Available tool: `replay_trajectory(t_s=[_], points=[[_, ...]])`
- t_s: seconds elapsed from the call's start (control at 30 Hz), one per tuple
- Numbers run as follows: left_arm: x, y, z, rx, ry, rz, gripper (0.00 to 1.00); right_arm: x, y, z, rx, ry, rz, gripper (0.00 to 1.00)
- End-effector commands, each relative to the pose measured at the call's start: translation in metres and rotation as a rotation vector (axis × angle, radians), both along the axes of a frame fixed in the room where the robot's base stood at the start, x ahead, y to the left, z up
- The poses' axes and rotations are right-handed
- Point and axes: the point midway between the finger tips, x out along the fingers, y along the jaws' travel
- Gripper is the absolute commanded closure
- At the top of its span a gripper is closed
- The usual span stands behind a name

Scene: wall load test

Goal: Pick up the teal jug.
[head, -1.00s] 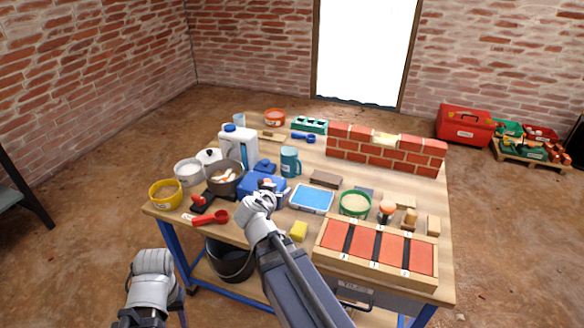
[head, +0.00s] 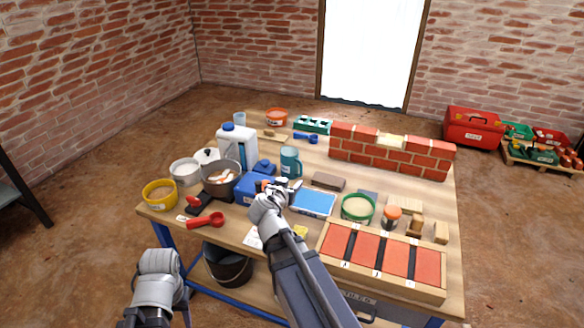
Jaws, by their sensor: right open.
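The teal jug (head: 290,161) stands upright on the wooden table, behind the blue box and the blue tray, with its handle on the right side. My right gripper (head: 283,187) is open, a little in front of the jug and over the gap between the blue box (head: 249,191) and the blue tray (head: 314,203). It appears apart from the jug, and its jaws look empty. My left arm shows at the lower left (head: 157,283), in front of the table; its jaws are not visible.
A white jerrycan (head: 238,146) stands left of the jug and a dark pot (head: 221,180) lies nearer. A brick wall (head: 390,152) stands to the right. A dark brown block (head: 328,181) lies right of the jug. A red brick tray (head: 381,258) fills the front right.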

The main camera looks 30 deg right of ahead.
Motion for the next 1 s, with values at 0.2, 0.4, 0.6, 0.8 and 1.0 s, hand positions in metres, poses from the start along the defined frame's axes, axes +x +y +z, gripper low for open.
replay_trajectory(t_s=[0.2,0.4,0.6,0.8,1.0], points=[[0.000,0.000,-0.016,0.003,-0.001,-0.001,0.50,0.024,-0.022,-0.016,0.001,0.001,-0.002,0.51],[0.000,0.000,-0.021,0.003,-0.001,-0.002,0.50,0.035,-0.034,-0.021,0.000,0.000,0.000,0.51],[0.000,0.000,-0.023,0.002,-0.002,-0.002,0.50,0.038,-0.038,-0.023,0.001,0.001,0.000,0.51],[0.000,0.000,-0.035,0.001,-0.001,-0.004,0.50,0.057,-0.055,-0.035,0.000,0.000,-0.001,0.51],[0.000,0.000,-0.044,-0.001,-0.001,-0.006,0.50,0.073,-0.073,-0.044,0.001,0.000,-0.001,0.51]])
